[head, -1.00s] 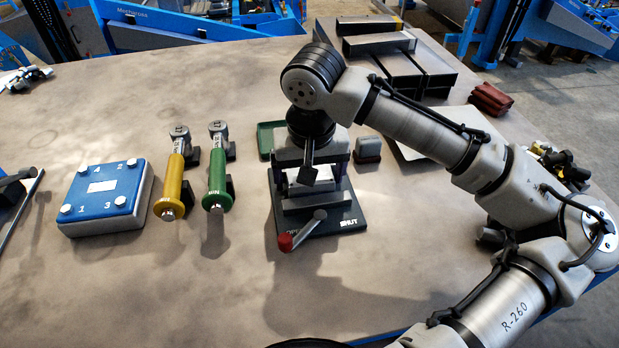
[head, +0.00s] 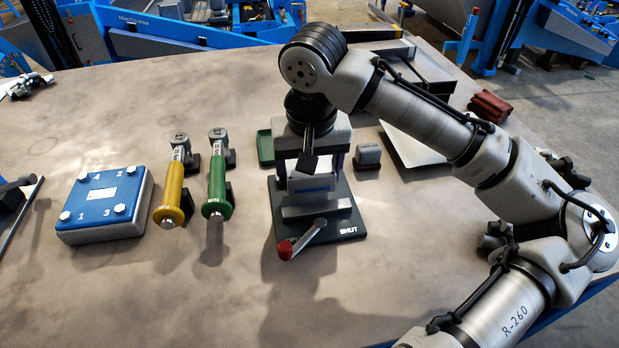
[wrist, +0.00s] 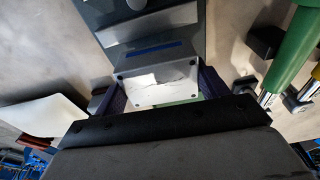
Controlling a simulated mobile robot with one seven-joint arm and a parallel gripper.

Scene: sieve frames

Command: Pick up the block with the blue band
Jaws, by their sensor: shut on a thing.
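The block with the blue band (wrist: 158,88) is grey with a torn white label on top. Its blue band runs along one side and also shows on the block in the head view (head: 313,186). My gripper (head: 312,166) is shut on the block, with a dark purple pad on each side of it, as the wrist view (wrist: 162,92) shows. The block is over the back part of a dark vise (head: 343,222), behind its front grey bar. It looks lifted a little, but the gap beneath it is hard to judge.
The vise has a red-knobbed lever (head: 285,250) at its front and the word SHUT on its base. A green tool (head: 218,185), a yellow tool (head: 174,190) and a blue-topped box (head: 103,203) lie left. A small grey block (head: 367,157) stands close right. The front table is clear.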

